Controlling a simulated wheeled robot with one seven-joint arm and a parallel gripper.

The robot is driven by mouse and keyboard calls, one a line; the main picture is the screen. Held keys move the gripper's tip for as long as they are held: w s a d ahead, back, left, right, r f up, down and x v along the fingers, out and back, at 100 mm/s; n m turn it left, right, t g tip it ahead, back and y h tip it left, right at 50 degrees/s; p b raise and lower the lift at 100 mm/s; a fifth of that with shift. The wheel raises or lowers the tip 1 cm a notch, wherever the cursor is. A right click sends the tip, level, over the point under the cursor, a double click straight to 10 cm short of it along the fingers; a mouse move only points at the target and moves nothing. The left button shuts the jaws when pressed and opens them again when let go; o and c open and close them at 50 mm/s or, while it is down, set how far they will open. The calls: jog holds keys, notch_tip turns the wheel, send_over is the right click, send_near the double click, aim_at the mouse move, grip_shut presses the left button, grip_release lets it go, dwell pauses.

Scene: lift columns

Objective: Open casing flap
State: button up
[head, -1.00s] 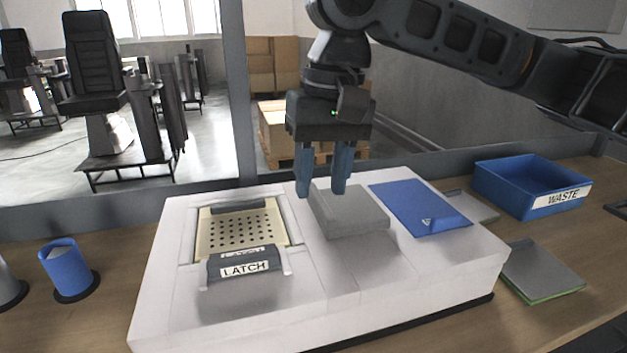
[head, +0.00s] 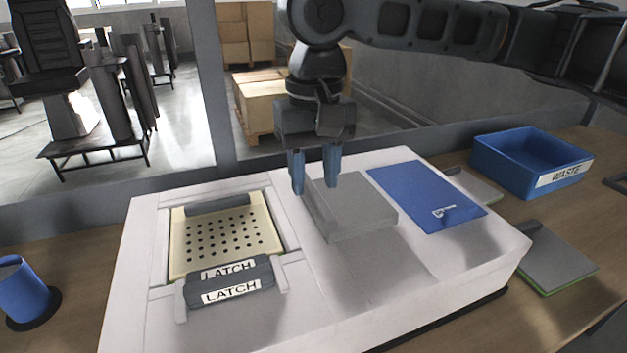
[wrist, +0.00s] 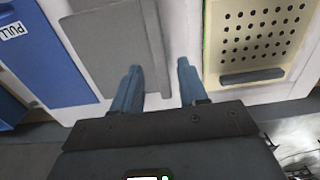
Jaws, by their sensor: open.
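The white casing (head: 135,300) lies on the bench. A raised grey panel (head: 355,207), which looks like the flap, sits shut in its middle; it also shows in the wrist view (wrist: 105,50). My gripper (head: 315,180) is open and empty at the panel's back-left corner. In the wrist view my gripper (wrist: 160,78) has one finger over the panel's edge strip and the other over white casing between panel and perforated plate. I cannot tell whether a finger touches. The perforated cream plate (head: 222,240) lies left, with a dark latch bar (head: 228,282) labelled LATCH at its front.
A blue sheet (head: 425,195) with a pull label (wrist: 12,31) lies on the casing's right. A blue WASTE bin (head: 530,160) and a grey-green pad (head: 555,260) stand further right. A blue cup (head: 22,288) is at left. A dark rail runs behind the casing.

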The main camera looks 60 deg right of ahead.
jog(key=shift+f, duration=0.8)
jog(key=shift+c, duration=0.3)
grip_shut()
